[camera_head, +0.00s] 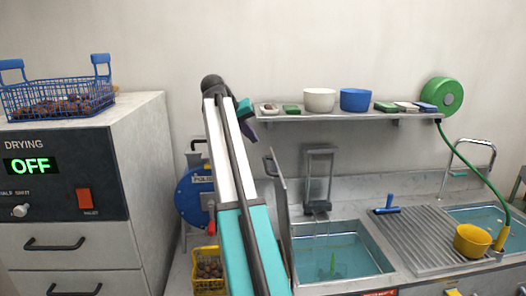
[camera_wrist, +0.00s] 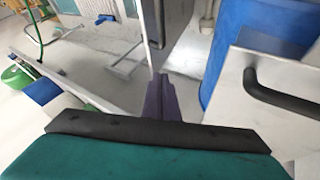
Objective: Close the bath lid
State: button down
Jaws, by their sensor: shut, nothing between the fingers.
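The bath (camera_head: 340,262) is a steel basin of blue-green water in the right half of the head view. Its lid (camera_head: 280,205) stands open and upright at the bath's left side, seen nearly edge-on, with a dark handle (camera_head: 269,164) near its top. My gripper (camera_head: 250,130) is above and slightly left of the lid, near the shelf's left end. In the wrist view its purple fingers (camera_wrist: 161,100) are together and empty. A narrow upright panel, apparently the lid (camera_wrist: 174,25), shows just beyond the fingertips; I cannot tell whether they touch it.
A shelf (camera_head: 350,115) with bowls and sponges is on the wall at right. A drying cabinet (camera_head: 70,180) with a blue basket (camera_head: 60,100) stands left. A blue reel (camera_head: 193,198) and yellow crate (camera_head: 208,286) are left of my arm. A frame (camera_head: 319,180) rises behind the bath.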

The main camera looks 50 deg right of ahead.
jog(key=b+x, duration=0.4)
jog(key=x, duration=0.6)
jog(key=shift+b, duration=0.3)
